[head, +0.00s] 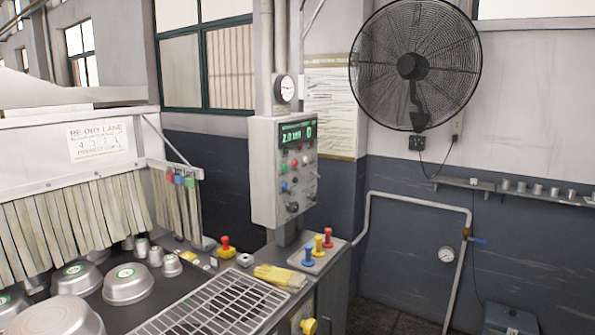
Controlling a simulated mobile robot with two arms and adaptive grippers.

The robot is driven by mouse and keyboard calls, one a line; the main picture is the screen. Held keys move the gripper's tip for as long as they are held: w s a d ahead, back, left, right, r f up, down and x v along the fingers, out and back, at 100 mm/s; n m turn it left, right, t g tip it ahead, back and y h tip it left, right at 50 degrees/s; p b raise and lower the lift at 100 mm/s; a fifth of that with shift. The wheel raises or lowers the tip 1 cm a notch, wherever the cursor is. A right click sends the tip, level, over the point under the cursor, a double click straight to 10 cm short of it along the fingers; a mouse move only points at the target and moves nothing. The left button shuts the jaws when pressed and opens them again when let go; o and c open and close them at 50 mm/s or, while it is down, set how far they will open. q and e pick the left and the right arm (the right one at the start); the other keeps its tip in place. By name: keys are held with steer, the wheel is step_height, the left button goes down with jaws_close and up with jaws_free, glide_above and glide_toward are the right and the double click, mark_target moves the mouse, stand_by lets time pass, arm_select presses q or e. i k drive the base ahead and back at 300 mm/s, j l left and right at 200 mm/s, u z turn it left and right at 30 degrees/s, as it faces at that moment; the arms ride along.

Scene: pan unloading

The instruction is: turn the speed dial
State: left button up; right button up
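A grey control box (282,172) stands on a post in the middle of the head view, with a lit green display (297,131) at its top. Several small coloured buttons and knobs sit on its face below the display. Two dark round knobs are low on the face, a left one (293,207) and a right one (310,196). Their labels are too small to read, so I cannot tell which control is the speed dial. Neither of my grippers is in view.
Upturned metal pans (128,283) lie at left before a strip curtain (75,225). A wire grate (215,305), yellow gloves (280,276) and a plate with coloured levers (318,256) are below the box. A wall fan (412,66) hangs at right.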

mark_target(293, 207)
steer(key=i+l, duration=0.2)
steer(key=l, duration=0.2)
steer(key=i+l+z, duration=0.1)
steer(key=l, duration=0.25)
steer(key=i+l, duration=0.3)
steer(key=l+z, duration=0.05)
steer(key=l, duration=0.05)
